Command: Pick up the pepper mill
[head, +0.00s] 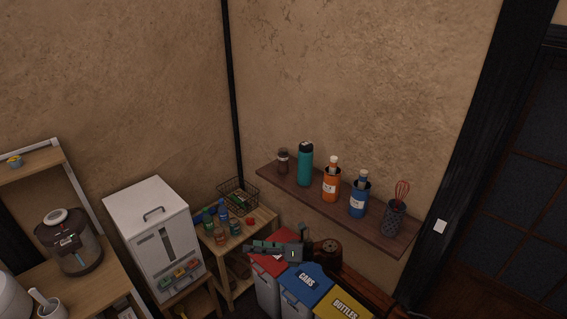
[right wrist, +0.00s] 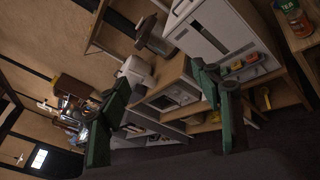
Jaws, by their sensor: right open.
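I cannot make out a pepper mill for certain in either view. A small brown jar-like thing with a dark top (head: 283,160) stands at the left end of the wall shelf (head: 320,207); it is too small to tell what it is. My right gripper (head: 278,246) is in front of and below the shelf, over the lidded bins. In the right wrist view my right gripper (right wrist: 163,95) has its two green fingers wide apart with nothing between them. My left gripper is not in view.
The shelf also holds a teal bottle (head: 305,165), an orange bottle (head: 331,184), a blue bottle (head: 359,200) and a whisk holder (head: 395,219). A low table (head: 262,217) with small bottles, jars and a wire basket (head: 238,197) stands left, beside a white dispenser (head: 150,220).

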